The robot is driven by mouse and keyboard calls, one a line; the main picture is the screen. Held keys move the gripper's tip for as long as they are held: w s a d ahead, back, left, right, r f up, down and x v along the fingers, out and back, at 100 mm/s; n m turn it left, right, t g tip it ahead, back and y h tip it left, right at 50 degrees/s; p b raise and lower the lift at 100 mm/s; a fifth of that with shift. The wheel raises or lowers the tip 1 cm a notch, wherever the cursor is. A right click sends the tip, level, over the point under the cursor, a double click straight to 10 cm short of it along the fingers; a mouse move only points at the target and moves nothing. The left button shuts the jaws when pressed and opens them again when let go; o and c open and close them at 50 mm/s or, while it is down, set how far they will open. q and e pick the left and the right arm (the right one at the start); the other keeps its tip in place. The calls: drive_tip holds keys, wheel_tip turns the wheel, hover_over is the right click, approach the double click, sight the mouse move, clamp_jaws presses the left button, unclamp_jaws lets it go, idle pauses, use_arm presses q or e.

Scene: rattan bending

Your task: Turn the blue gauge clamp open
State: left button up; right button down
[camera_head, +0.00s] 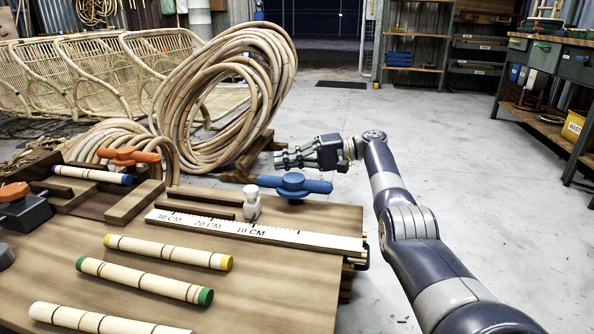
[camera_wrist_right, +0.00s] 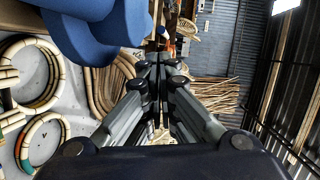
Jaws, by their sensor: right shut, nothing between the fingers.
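The blue gauge clamp (camera_head: 294,185) is a blue handle with a round hub and two arms, lying roughly left to right at the far right end of the bench. A large, close blue part of it (camera_wrist_right: 90,35) fills the upper left of the right wrist view. My right gripper (camera_head: 280,159) is shut and empty, just behind and above the clamp in the head view. In the right wrist view its fingers (camera_wrist_right: 160,65) meet beside the blue part; I cannot tell whether they touch it. My left gripper is not in view.
A white ruler (camera_head: 255,231) lies on the wooden bench (camera_head: 60,248) before the clamp, with a white peg (camera_head: 252,203) beside it. Several banded rods (camera_head: 168,251) lie nearer. An orange clamp (camera_head: 129,156) sits left. Rattan coils (camera_head: 225,95) stand behind. Floor at right is clear.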

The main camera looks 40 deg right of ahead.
wheel_tip(320, 180, up, 8)
drive_tip(key=shift+f, duration=0.25)
idle(0.5)
